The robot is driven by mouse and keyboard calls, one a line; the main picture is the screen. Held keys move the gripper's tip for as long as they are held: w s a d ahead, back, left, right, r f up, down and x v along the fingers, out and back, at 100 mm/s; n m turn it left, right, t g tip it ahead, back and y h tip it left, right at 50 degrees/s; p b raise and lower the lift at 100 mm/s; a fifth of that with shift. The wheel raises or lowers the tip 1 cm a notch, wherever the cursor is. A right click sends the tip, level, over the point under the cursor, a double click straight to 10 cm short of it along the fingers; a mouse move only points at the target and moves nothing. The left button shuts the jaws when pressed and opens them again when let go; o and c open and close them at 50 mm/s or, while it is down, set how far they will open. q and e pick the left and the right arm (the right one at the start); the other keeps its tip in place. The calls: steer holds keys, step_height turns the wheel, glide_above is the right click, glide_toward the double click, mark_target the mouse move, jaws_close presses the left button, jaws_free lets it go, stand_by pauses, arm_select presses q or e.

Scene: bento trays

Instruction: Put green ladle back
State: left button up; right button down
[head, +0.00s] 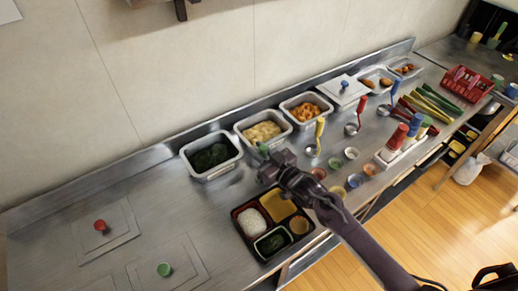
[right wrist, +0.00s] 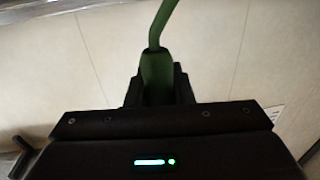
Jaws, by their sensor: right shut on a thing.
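My right gripper (head: 272,166) is shut on the green ladle, above the counter between the bento tray and the food pans. In the head view only a small green part of the ladle (head: 263,149) shows past the gripper; the rest is hidden. In the right wrist view the ladle's green handle (right wrist: 157,75) sits between the jaws, and its thin bent shaft runs up out of the picture, so the bowl is not seen. Yellow (head: 319,133), red (head: 361,105) and blue (head: 393,92) ladles stand in a row on the counter to the right. My left gripper is not in view.
Pans of dark greens (head: 213,173), pale food (head: 283,142) and orange food (head: 324,116) line the wall. A bento tray (head: 238,213) lies below my gripper. Small bowls and bottles (head: 392,145) stand to the right. The left counter holds lids with red (head: 100,226) and green (head: 164,270) knobs.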

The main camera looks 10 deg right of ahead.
steer(key=c, duration=1.7)
jaws_free()
steer(key=shift+f, duration=0.15)
steer(key=o, duration=0.4)
steer(key=shift+r, duration=0.3)
steer(key=b+v, duration=0.2)
steer(key=v, duration=1)
steer(key=shift+f, duration=0.1)
